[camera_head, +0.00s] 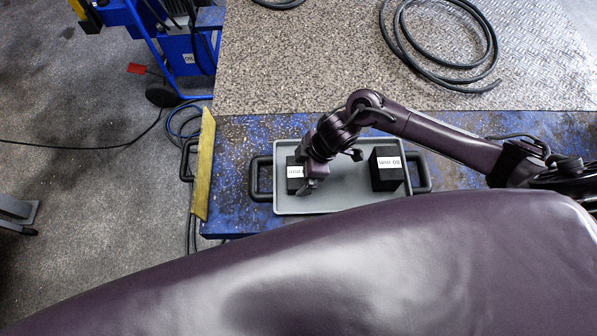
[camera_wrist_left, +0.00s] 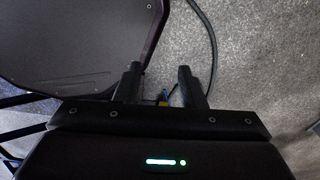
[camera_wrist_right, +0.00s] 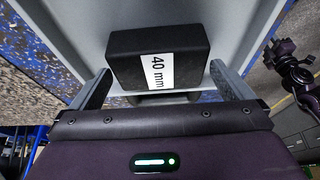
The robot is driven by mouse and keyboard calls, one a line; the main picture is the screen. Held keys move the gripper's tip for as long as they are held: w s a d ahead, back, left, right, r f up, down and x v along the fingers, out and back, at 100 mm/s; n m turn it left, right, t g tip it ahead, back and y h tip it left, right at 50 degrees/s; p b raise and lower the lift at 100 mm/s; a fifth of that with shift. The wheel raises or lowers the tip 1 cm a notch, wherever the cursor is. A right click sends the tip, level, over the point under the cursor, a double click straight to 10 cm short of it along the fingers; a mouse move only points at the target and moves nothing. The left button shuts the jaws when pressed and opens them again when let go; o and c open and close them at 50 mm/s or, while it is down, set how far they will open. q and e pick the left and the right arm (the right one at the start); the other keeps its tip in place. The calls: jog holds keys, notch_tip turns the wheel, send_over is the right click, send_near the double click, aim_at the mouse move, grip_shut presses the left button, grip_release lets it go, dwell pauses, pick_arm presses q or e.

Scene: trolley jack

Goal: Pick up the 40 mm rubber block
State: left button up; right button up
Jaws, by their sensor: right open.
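The 40 mm rubber block (camera_head: 294,173) is black with a white label and sits in the left part of a grey tray (camera_head: 335,202). My right gripper (camera_head: 306,189) is at this block and partly hides it. In the right wrist view the block (camera_wrist_right: 128,62) shows its "40 mm" label. The right fingers (camera_wrist_right: 160,72) are spread wide, one at each side of its near end. I cannot tell whether they touch it. My left gripper (camera_wrist_left: 160,75) shows only in its wrist view, with a gap between its fingers and no block there.
A larger black block (camera_head: 388,168) with a white label stands in the tray's right part. The tray has black side handles (camera_head: 256,178) and lies on a blue worn surface (camera_head: 232,150). A coiled black hose (camera_head: 478,82) lies behind on the speckled top.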

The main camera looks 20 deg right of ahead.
jog(key=shift+w+a+f, duration=0.1)
jog(key=shift+a+f, duration=0.2)
jog(key=shift+f, duration=0.35)
jog(key=shift+a+f, duration=0.1)
jog(key=shift+f, duration=0.25)
jog(key=c, duration=0.7)
pick_arm(q)
jog(key=shift+w, duration=0.8)
pick_arm(e)
jog(key=shift+w, duration=0.1)
jog(key=shift+c, duration=1)
